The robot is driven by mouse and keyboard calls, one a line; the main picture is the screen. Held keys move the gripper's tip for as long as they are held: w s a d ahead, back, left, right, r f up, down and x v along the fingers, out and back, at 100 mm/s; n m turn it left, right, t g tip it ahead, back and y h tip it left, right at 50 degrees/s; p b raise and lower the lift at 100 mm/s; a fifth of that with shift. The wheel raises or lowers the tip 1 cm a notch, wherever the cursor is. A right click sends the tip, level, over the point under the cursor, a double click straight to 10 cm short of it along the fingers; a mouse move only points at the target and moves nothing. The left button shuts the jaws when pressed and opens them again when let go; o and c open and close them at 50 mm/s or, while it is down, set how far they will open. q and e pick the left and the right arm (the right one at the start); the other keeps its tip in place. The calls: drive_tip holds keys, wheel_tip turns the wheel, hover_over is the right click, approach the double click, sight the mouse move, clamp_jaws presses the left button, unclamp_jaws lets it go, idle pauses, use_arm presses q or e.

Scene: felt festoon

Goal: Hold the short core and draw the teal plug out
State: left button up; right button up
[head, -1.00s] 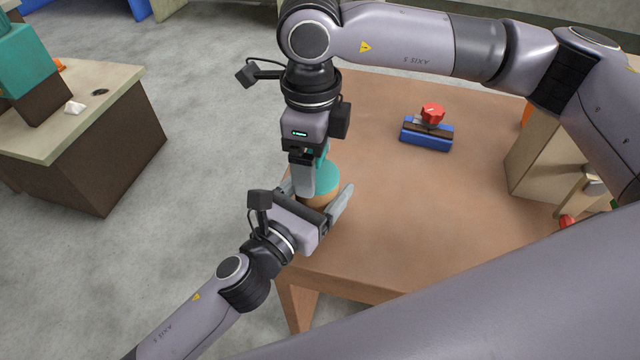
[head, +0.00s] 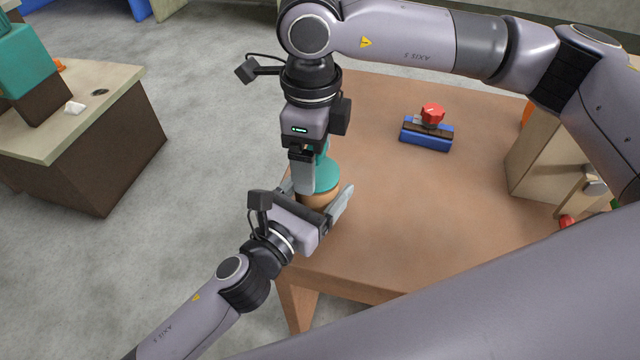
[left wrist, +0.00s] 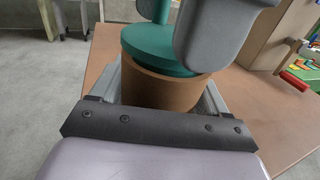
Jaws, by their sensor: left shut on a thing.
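The short core (head: 318,199) is a brown cylinder standing near the table's left edge. It also fills the middle of the left wrist view (left wrist: 158,90). My left gripper (head: 316,194) is shut around it, one finger on each side. The teal plug (head: 325,178) has a round disc and a narrow stem. In the left wrist view its disc (left wrist: 165,52) sits at the core's top; how much remains inside is hidden.
A blue block with a red knob (head: 427,132) stands farther back on the brown table (head: 400,210). A beige wooden box (head: 537,160) stands at the right. The table between is clear. A separate bench (head: 90,125) stands at the left across the floor.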

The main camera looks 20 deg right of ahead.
drive_tip(key=shift+r, duration=2.15)
drive_tip(key=shift+r, duration=0.15)
wheel_tip(320, 180, up, 5)
drive_tip(key=shift+r, duration=0.15)
drive_tip(key=shift+a+r, duration=0.2)
drive_tip(key=shift+r, duration=0.15)
drive_tip(key=s+a+r, duration=0.1)
drive_tip(key=s+a, duration=0.1)
drive_tip(key=a, duration=0.7)
drive_tip(key=shift+s+a+r, duration=0.2)
drive_tip(key=shift+s+r, duration=0.1)
drive_tip(key=shift+r, duration=0.05)
use_arm(q)
drive_tip(key=o, duration=1.1)
